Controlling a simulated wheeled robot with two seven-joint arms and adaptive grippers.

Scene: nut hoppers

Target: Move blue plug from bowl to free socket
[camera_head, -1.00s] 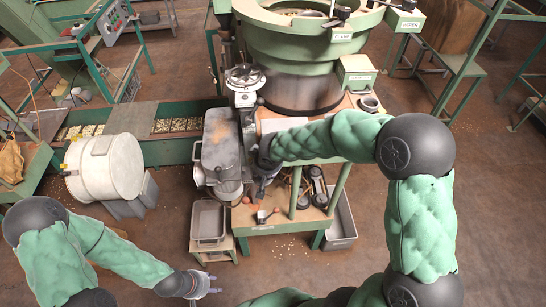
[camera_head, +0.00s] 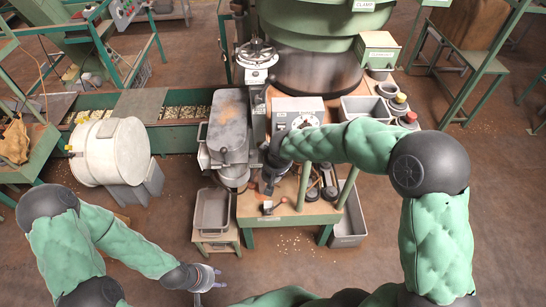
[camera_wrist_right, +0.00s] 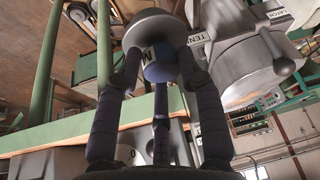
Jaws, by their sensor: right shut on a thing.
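My right gripper (camera_head: 268,182) is over the near part of the wooden bench, beside the grey tank. In the right wrist view its dark fingers (camera_wrist_right: 158,75) are closed around a blue plug (camera_wrist_right: 158,68) with a pale lettered mark. A grey round disc (camera_wrist_right: 152,27) sits against the plug's far end; I cannot tell whether it is part of it. In the head view the plug is hidden by the gripper. I cannot clearly identify the bowl or a free socket. My left gripper (camera_head: 218,278) is open and empty, low above the floor.
A yellow-topped piece (camera_head: 400,98) and a red-topped piece (camera_head: 410,118) stand at the bench's right. A box with a dial (camera_head: 297,112) stands at its back. The grey tank (camera_head: 228,125), a grey bin (camera_head: 211,210) and a white drum (camera_head: 115,152) are to the left.

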